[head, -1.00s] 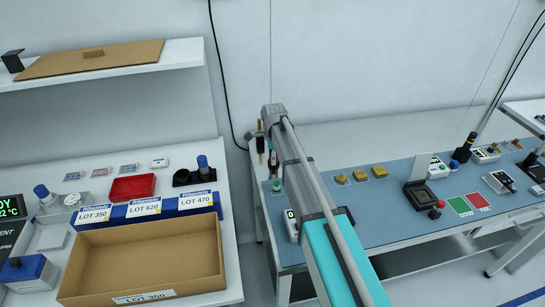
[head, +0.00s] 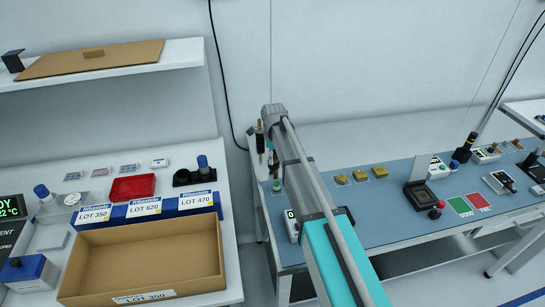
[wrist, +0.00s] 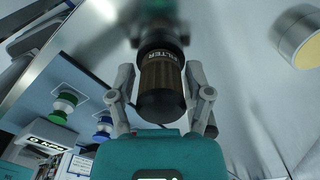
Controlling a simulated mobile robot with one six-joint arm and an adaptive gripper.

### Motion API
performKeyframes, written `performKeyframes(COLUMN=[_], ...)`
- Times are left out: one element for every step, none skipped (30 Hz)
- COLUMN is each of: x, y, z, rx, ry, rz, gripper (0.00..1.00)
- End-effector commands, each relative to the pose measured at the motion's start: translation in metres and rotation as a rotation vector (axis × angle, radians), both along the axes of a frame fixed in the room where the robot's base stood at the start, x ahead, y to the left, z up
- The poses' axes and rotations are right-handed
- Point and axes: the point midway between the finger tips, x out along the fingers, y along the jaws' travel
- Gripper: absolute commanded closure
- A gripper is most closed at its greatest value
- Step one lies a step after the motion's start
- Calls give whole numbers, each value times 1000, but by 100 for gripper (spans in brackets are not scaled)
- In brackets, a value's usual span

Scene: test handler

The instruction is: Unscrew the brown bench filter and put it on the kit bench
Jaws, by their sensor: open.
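The brown filter (wrist: 160,78), a ribbed cylinder with a dark end and a dark band lettered FILTER, hangs from a blurred metal fitting in the wrist view. My gripper (wrist: 161,80) is open, with one finger on each side of the filter and gaps showing between. In the head view my gripper (head: 266,145) is at the far left end of a blue-topped bench (head: 330,200), and my arm hides much of that spot. A white bench (head: 232,270) stands to the left. No label shows which one is the kit bench.
The white bench holds an open cardboard box (head: 75,268), blue lot racks (head: 196,199) and a red tray (head: 132,188). The blue-topped bench carries several small devices and green and red pads (head: 461,206). A green-capped knob (wrist: 65,103) is near my gripper.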

Motion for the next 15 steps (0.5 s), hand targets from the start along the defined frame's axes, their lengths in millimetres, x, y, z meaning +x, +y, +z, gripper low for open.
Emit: performKeyframes(x=[0, 0, 0, 0, 0, 0, 0, 1, 1, 1, 1, 1, 1, 1, 1], y=[0, 0, 0, 0, 0, 0, 0, 0, 0, 0, 0, 0, 0, 0, 0], z=[0, 0, 0, 0, 0, 0, 0, 0, 0, 0, 0, 0, 0, 0, 0], rx=[0, 0, 0, 0, 0, 0, 0, 0, 0, 0, 0, 0, 0, 0, 0], ry=[0, 0, 0, 0, 0, 0, 0, 0, 0, 0, 0, 0, 0, 0, 0], rz=[-36, -59, -90, -112, -135, -165, -189, -211, -241, -264, -287, -318, -340, -362, -393], gripper=[34, 34, 34, 34, 34, 34, 34, 34, 34, 34, 34, 34, 34, 34, 34])
